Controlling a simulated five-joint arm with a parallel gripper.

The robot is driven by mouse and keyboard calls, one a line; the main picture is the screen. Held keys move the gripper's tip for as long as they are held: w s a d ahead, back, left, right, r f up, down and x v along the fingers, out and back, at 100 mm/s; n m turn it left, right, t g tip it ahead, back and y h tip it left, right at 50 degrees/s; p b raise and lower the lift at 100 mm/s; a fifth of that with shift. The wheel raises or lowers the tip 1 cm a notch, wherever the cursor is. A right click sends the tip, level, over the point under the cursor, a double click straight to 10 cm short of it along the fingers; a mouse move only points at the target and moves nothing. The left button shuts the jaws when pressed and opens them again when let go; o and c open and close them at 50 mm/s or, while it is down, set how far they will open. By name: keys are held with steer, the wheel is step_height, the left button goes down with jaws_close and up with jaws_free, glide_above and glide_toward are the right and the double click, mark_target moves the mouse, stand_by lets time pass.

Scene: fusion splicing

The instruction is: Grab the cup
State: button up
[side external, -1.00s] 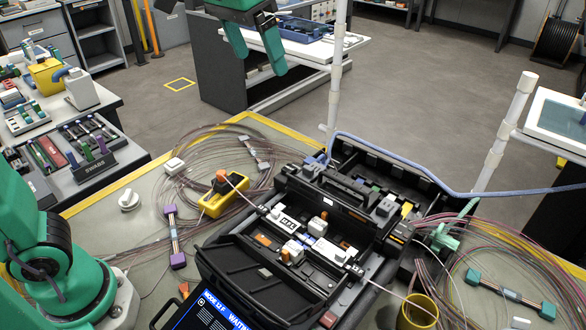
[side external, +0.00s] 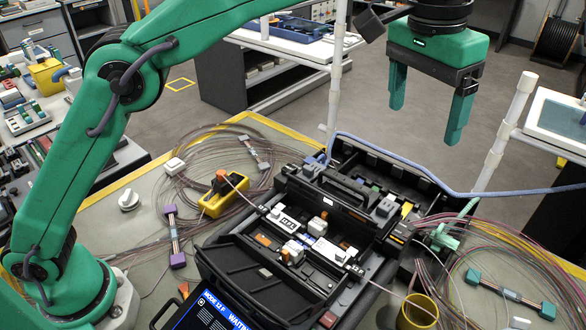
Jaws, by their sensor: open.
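A small yellow cup (side external: 419,311) stands upright on the bench at the lower right, beside the black splicer case; its round open rim shows and its lower part is cut off by the picture's edge. My gripper (side external: 426,123) is at the upper right, with its two green fingers pointing down, apart and empty. It hangs high above the far side of the splicer, well above and behind the cup in the picture, touching nothing.
The black splicer (side external: 292,252) with its raised edges fills the middle of the bench. Coiled fibres with a green-ended connector (side external: 511,294) lie right of the cup. White posts (side external: 505,130) and a blue cable (side external: 460,190) stand and run behind. A yellow tool (side external: 223,199) lies left.

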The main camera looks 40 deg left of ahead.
steer(key=m, duration=0.1)
glide_above(417, 315)
steer(key=a, duration=0.2)
step_height(417, 315, down, 6)
steer(key=shift+s+d+f+g, duration=0.5)
steer(key=shift+s+d+f, duration=0.15)
steer(key=shift+s+d, duration=0.4)
steer(key=shift+y, duration=0.4)
step_height(417, 315, down, 29)
steer(key=shift+f, duration=0.15)
stand_by(0.4)
steer(key=c, duration=1.1)
steer(key=shift+c, duration=0.2)
steer(key=shift+r, duration=0.25)
